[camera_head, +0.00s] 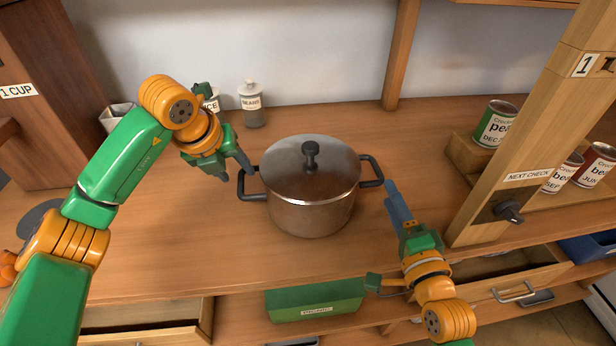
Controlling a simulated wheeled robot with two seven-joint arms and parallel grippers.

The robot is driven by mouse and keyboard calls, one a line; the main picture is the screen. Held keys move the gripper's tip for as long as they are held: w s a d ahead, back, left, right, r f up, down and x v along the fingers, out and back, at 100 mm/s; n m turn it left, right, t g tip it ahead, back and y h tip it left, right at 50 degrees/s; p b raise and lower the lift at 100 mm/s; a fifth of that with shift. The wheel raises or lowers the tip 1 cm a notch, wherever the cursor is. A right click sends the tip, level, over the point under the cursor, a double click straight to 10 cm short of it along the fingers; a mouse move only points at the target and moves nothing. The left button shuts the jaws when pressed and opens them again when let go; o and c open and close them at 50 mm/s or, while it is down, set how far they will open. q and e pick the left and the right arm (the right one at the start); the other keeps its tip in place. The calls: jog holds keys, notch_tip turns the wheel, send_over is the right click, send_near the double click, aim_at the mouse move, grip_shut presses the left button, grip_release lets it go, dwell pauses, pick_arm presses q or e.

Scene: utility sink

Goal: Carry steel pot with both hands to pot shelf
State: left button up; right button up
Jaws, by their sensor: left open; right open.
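The steel pot (310,205) stands upright on the wooden counter, with its lid on and a black knob on top. Its black side handles stick out left (251,186) and right (372,172). My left gripper (236,172) is open just above and beside the left handle. My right gripper (390,190) is open beside the right handle; whether it touches the handle I cannot tell. No shelf labelled for pots can be made out in this view.
Labelled jars (251,104) stand at the back left of the pot. A wooden post (520,150) with a "NEXT CHECK" label rises at right, with cans (496,124) behind it. A green box (315,299) sits below the counter front. Drawers (510,280) stand open below.

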aim_at(382, 175)
pick_arm(q)
jog(key=shift+s+d+r, duration=0.1)
jog(key=shift+s+r, duration=0.05)
jog(key=shift+s, duration=0.25)
pick_arm(e)
jog(key=shift+s+r, duration=0.1)
jog(key=shift+s, duration=0.25)
pick_arm(q)
jog(key=x, duration=0.7)
jog(key=shift+w, duration=0.15)
pick_arm(e)
jog(key=w, duration=0.4)
jog(key=w+a, duration=0.1)
jog(key=w, duration=0.2)
jog(key=shift+w+a, duration=0.1)
pick_arm(q)
grip_shut()
pick_arm(e)
grip_shut()
